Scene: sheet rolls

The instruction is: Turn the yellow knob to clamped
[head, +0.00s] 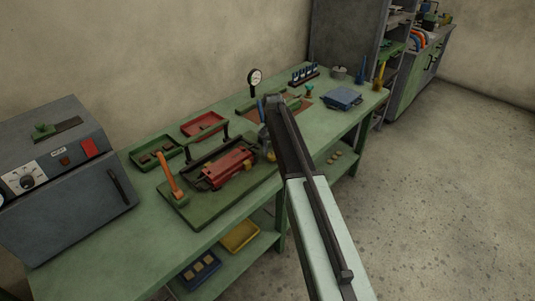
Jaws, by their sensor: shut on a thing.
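A small yellow knob (271,156) shows just left of my arm, at the right end of the dark green base plate on the bench. My gripper (266,144) points down at it from the arm's far end and is shut on it. My arm covers much of the gripper and the knob's right side. The knob's angle and any clamped mark cannot be read from here. On the plate (208,212), a red clamp-like block (228,168) lies between dark rails, with an orange lever (170,180) standing at its left.
The green bench (110,255) holds a grey machine (55,165) at left, a green tray (152,163), a red tray (203,130), a dial gauge (255,78) and a blue box (342,98). A lower shelf carries blue and yellow trays. The floor at right is clear.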

